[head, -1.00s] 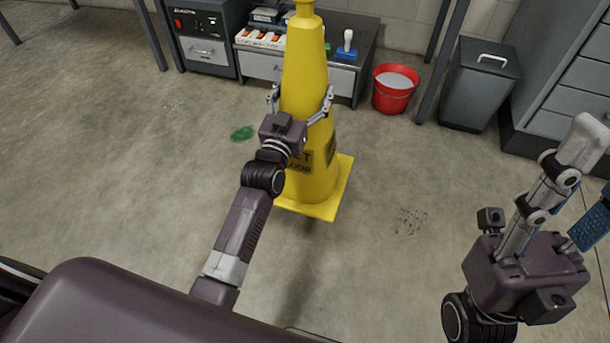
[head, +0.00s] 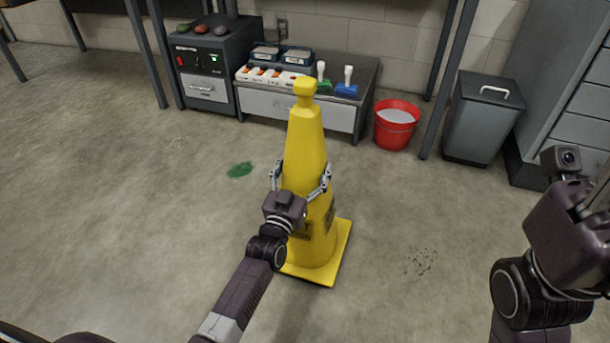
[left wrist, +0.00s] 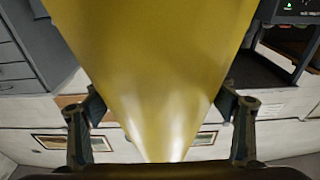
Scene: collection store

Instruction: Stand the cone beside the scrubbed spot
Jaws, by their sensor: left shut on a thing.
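The yellow cone (head: 304,150) stands upright in front of me, its square base (head: 335,262) lowest. Whether the base touches the floor I cannot tell. My left gripper (head: 302,185) is shut around the cone's middle, one finger on each side. In the left wrist view the cone (left wrist: 155,60) fills the middle between the two fingers. A green stain (head: 240,169) lies on the floor left of the cone. A dark speckled patch (head: 421,261) lies to its right; no clearly scrubbed spot stands out. My right gripper (head: 575,225) is at the right edge, its fingertips cut off.
A red bucket (head: 396,125) with pale contents and a grey lidded bin (head: 482,118) stand at the back right. A low drawer unit (head: 340,110) carries switches and stamp-like tools, beside a dark device box (head: 207,88).

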